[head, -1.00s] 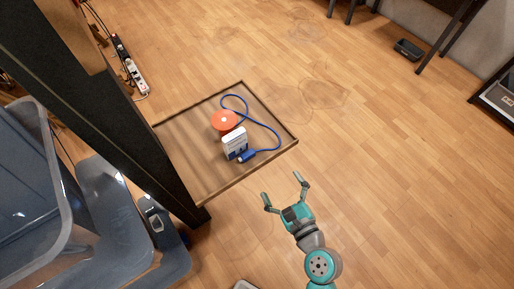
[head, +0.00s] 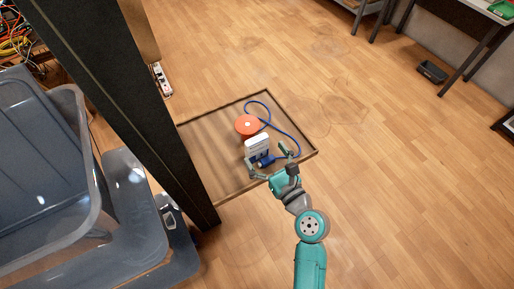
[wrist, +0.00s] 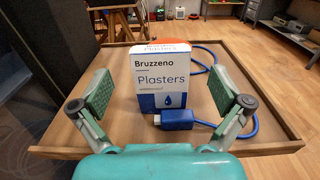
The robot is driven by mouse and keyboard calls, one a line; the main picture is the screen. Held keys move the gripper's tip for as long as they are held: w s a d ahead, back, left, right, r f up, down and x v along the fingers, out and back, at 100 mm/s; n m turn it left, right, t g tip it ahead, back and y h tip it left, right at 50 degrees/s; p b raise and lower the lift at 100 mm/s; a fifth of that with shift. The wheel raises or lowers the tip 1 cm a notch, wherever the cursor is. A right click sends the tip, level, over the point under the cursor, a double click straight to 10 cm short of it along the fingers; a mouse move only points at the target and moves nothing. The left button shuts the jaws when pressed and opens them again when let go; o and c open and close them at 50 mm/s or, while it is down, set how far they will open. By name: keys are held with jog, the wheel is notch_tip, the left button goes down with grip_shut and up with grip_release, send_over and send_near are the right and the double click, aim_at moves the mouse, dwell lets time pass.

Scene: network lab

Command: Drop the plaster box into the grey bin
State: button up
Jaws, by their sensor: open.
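The plaster box (head: 257,146) is white and blue and stands upright on a wooden tray (head: 222,190). In the wrist view the box (wrist: 163,75) reads "Bruzzeno Plasters" and faces me between my fingers, a little ahead of them. My gripper (head: 270,163) is open at the tray's near edge, with one finger to each side of the box; I see no contact. The fingers also show wide apart in the wrist view (wrist: 160,105). A grey bin (head: 42,190) stands at the left, beyond a dark post.
A blue cable (head: 287,131) with a blue plug (wrist: 180,120) lies right beside the box. An orange disc (head: 246,125) lies behind it. The dark post (head: 140,110) rises between tray and bin. Open wooden floor lies to the right.

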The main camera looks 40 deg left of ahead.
aim_at(259, 145)
jog(key=shift+x, duration=2.35)
jog(key=c, duration=1.1)
jog(key=shift+o, duration=0.2)
jog(key=shift+r, duration=0.1)
notch_tip(259, 145, up, 10)
jog(key=shift+f, duration=0.1)
jog(key=shift+d, duration=0.1)
